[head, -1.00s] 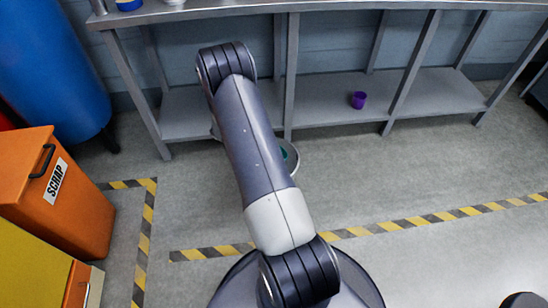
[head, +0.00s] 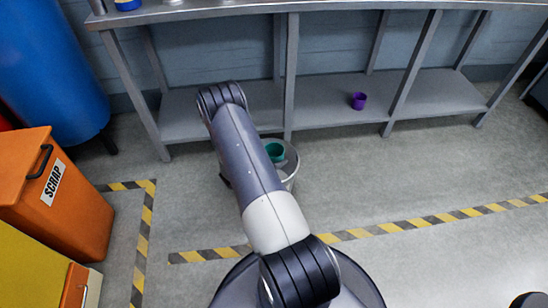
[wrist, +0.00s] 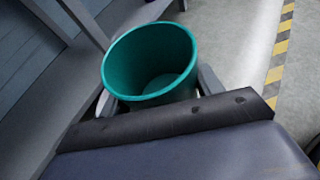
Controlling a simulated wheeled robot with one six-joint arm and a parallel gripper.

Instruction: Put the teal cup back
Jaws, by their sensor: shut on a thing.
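The teal cup (wrist: 150,62) is large in the wrist view, its open mouth facing the camera and its inside looking empty. My gripper (wrist: 158,90) is shut on it, with a grey finger on each side. The cup's lower outside is hidden behind the gripper body. In the head view the teal cup (head: 275,150) shows in part beside my arm, above the floor in front of the bench. A pale round shape surrounds it there; I cannot tell whether it is part of my wrist. My fingers are hidden in that view.
A grey metal bench (head: 330,7) runs along the wall. Its lower shelf (head: 435,95) holds a purple cup (head: 358,100) and has free room. An orange scrap bin (head: 62,200) and a blue barrel (head: 62,70) stand at left. Yellow-black tape (head: 400,226) marks open floor.

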